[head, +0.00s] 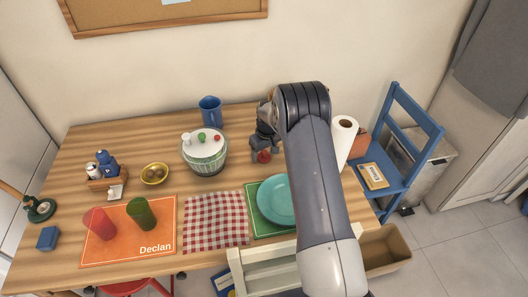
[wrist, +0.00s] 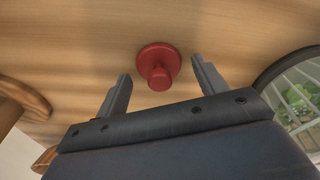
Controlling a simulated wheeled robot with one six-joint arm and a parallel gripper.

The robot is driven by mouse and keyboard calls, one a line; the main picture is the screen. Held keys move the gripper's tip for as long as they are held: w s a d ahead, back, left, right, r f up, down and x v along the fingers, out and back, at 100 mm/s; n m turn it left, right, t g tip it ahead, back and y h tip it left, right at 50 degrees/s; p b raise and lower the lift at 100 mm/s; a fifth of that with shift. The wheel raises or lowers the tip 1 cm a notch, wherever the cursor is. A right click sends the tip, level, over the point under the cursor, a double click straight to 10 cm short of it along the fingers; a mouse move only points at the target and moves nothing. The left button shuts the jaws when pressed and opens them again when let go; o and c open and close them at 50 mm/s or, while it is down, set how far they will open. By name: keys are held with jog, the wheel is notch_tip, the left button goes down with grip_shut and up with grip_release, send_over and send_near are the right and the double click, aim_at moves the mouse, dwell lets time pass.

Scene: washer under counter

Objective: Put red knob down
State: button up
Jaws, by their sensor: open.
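The red knob (head: 263,157) is on the wooden table (head: 160,141), towards its back right. In the wrist view the red knob (wrist: 159,66) has a wide round base against the wood and a narrower stem pointing towards the camera. My gripper (head: 262,148) is over it, and in the wrist view my gripper (wrist: 160,75) is open, one finger on each side of the knob. A gap shows between the knob and each finger. A round pot (head: 205,158) with a white lid stands left of my gripper; small white, green and red pieces show on the lid.
A paper towel roll (head: 342,140) is right of my arm. A teal plate (head: 275,201) on a green mat and a checked cloth (head: 216,222) lie in front. A dark-rimmed round thing (wrist: 262,78) is at the wrist view's right.

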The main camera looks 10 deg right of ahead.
aim_at(264, 151)
jog(key=shift+r, duration=0.15)
notch_tip(264, 151, up, 12)
jog(key=s+b, duration=0.1)
jog(key=shift+s+d, duration=0.3)
jog(key=shift+d, duration=0.05)
jog(key=shift+f, duration=0.2)
jog(key=f, duration=0.4)
jog(key=w+f, duration=0.1)
jog(key=f, duration=0.3)
jog(key=f+p, duration=0.1)
jog(key=f, duration=0.3)
jog(key=shift+w+a+f, duration=0.25)
jog(key=shift+w+a, duration=0.05)
jog(key=shift+a, duration=0.05)
notch_tip(264, 151, up, 3)
jog(key=shift+r, duration=0.75)
